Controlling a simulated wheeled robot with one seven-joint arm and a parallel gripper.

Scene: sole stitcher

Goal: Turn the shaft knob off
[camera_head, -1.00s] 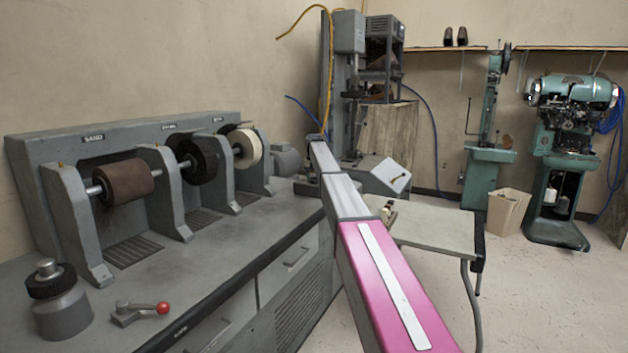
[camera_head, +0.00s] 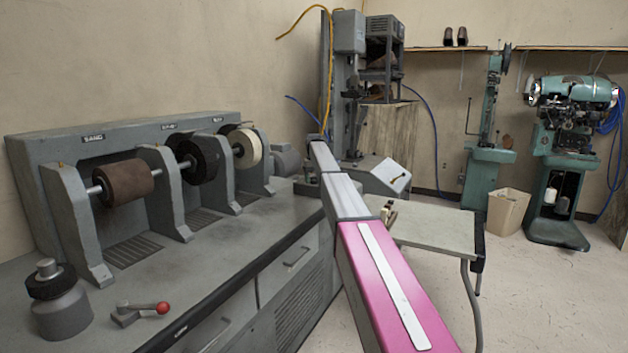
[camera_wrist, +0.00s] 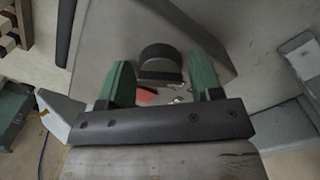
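I cannot tell for sure which part is the shaft knob. A small lever with a red ball (camera_head: 163,308) lies at the bench front in the head view. A round black knob (camera_head: 50,281) tops a grey pot left of it.
A grey bench machine (camera_head: 60,130) with several wheels stands at left. A small side table (camera_head: 440,230) is right of my arm. A bin (camera_head: 508,212) and a green stitching machine (camera_head: 570,130) stand at the right. Floor at the lower right is clear.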

